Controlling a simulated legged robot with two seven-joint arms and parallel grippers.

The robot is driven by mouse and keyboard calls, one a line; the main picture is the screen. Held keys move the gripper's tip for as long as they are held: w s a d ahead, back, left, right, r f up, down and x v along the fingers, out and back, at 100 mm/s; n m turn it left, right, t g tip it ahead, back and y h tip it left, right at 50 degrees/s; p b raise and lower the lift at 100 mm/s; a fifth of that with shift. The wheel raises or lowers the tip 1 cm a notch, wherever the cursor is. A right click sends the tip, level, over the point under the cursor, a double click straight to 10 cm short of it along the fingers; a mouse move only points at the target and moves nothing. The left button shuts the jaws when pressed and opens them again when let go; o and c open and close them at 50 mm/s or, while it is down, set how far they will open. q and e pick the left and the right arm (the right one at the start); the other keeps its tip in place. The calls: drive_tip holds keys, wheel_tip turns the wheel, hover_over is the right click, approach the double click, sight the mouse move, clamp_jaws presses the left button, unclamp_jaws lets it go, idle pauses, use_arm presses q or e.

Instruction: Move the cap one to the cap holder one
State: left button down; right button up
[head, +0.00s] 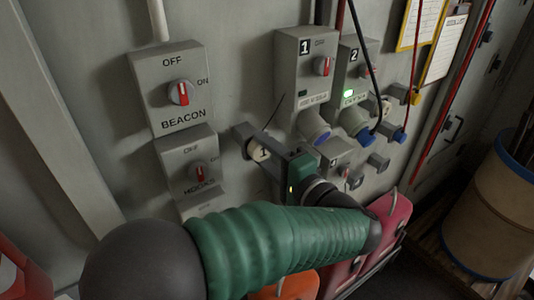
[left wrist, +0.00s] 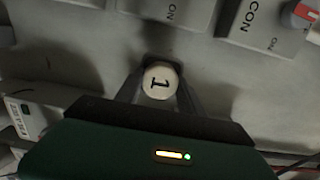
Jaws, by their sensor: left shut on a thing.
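The cap one (head: 262,152) is a round white cap with a black 1. It also shows in the left wrist view (left wrist: 160,82), between my two grey fingers. My left gripper (head: 254,150) is shut on it in front of the grey wall, right of the BEACON and lower switch boxes. In the left wrist view the left gripper (left wrist: 158,88) points at the wall, and the cap's numbered face is toward the camera. I cannot tell whether the cap touches anything behind it. I cannot clearly pick out the cap holder one. My right gripper is not in view.
Box 1 (head: 305,68) has a red-marked knob and a socket (head: 314,127) below. Box 2 (head: 352,85) has a lit green lamp and a cable hanging close by. The BEACON box (head: 172,90) sticks out on the left. Red containers (head: 390,215) stand below; a barrel (head: 497,215) stands right.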

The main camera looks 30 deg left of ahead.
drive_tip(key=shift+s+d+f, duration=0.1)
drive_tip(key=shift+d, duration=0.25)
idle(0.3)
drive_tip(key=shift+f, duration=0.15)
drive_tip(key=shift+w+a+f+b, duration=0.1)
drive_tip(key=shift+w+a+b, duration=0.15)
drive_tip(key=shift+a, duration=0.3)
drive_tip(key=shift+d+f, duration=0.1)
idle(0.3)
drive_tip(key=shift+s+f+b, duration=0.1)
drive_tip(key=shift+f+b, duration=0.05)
drive_tip(key=shift+b, duration=0.2)
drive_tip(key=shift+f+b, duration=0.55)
idle(0.7)
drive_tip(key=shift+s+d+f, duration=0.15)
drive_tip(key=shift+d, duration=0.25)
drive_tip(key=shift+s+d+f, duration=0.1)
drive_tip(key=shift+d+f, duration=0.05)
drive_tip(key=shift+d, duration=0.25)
idle(0.3)
